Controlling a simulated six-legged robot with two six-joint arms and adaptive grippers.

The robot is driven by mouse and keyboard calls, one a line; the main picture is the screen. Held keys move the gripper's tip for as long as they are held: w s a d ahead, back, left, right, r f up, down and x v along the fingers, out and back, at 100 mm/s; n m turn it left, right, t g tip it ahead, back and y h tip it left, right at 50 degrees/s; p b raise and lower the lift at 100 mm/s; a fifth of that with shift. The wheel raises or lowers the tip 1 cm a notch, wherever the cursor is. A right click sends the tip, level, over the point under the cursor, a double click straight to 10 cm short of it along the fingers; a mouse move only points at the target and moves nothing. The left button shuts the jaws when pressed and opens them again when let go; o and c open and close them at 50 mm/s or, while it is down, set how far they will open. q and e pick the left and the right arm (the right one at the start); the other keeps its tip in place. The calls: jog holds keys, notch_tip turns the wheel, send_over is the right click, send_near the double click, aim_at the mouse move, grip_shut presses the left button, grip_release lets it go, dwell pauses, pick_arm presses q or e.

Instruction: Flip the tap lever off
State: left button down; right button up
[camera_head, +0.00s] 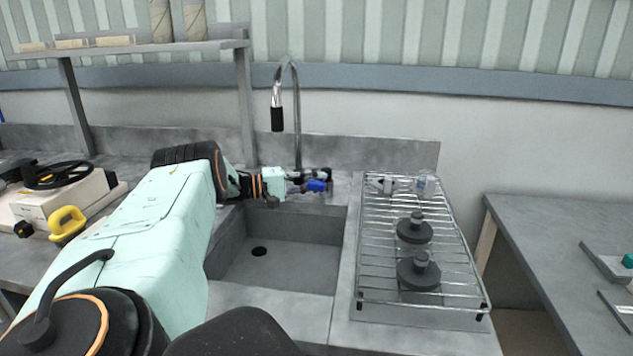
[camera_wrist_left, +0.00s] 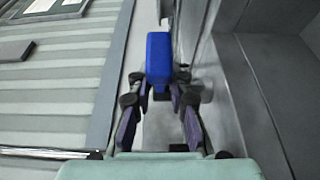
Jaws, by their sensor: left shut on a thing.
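The tap has a tall curved metal spout (camera_head: 297,110) with a black nozzle (camera_head: 277,119) behind the sink. Its blue lever (camera_head: 316,185) sits low at the foot of the spout. My left gripper (camera_head: 299,183) reaches in from the left over the back edge of the sink and is shut on the lever. In the left wrist view the blue lever (camera_wrist_left: 158,58) shows between and just beyond the two dark fingers of the gripper (camera_wrist_left: 161,92). The fingertips partly hide the lever's base. My right gripper is not in view.
The grey sink basin (camera_head: 290,279) with a dark drain lies in front of the tap. A wire rack (camera_head: 386,270) with two dark knobbed weights stands to the right. A shelf post (camera_head: 246,105) rises behind my wrist. A device with a black handwheel (camera_head: 57,175) is at left.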

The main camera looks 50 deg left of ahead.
pick_arm(q)
jog(key=c, duration=1.4)
grip_release()
jog(key=shift+o, duration=0.2)
jog(key=shift+s+a, duration=0.1)
jog(key=v, duration=1.2)
jog(key=shift+r, duration=0.1)
